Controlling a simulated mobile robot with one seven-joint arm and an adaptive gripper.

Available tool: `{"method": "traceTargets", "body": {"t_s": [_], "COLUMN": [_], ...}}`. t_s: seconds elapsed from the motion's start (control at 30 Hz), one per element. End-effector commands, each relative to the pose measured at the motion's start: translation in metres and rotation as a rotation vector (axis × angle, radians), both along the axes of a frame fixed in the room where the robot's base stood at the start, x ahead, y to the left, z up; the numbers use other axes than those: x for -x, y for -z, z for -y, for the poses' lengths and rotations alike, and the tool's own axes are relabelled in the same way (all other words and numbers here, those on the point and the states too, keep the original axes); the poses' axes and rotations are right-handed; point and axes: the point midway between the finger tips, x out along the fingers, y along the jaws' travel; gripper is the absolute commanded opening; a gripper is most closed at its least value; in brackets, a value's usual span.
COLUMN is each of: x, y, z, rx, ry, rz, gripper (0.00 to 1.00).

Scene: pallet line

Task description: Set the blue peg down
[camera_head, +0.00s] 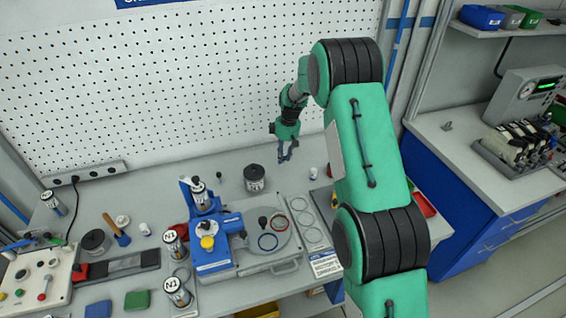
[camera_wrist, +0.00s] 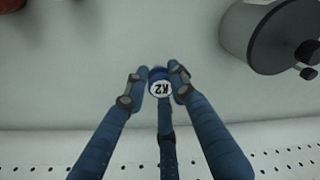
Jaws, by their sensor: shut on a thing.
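My gripper (camera_head: 285,157) is at the back of the bench, in front of the pegboard and a little to the right of a dark round canister (camera_head: 255,178). In the wrist view its blue fingers (camera_wrist: 160,82) are closed around the blue peg (camera_wrist: 160,88), whose white round end carries dark lettering. The peg's sides are mostly hidden by the fingers. In the head view I cannot make out the peg from the fingers. I cannot tell whether the peg touches the bench top.
The canister also stands at upper right in the wrist view (camera_wrist: 266,36). The pegboard wall (camera_head: 200,80) rises close behind. A blue fixture (camera_head: 212,240) stands in front, left of a grey plate with rings (camera_head: 285,262). A small white cylinder (camera_head: 313,173) stands to the right.

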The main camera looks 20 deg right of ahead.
Motion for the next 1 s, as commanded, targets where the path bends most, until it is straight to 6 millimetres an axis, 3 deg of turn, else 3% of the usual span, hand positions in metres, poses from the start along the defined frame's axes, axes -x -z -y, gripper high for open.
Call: {"method": "traceTargets", "body": {"t_s": [0.43,0.9,0.93,1.0], "x": [0.0,0.0,0.0,0.0], "y": [0.033,0.038,0.038,0.038], "z": [0.0,0.0,0.0,0.0], "rx": [0.0,0.0,0.0,0.0], "ry": [0.0,0.0,0.0,0.0], "rz": [0.0,0.0,0.0,0.0], "gripper": [0.0,0.0,0.26,0.4]}}
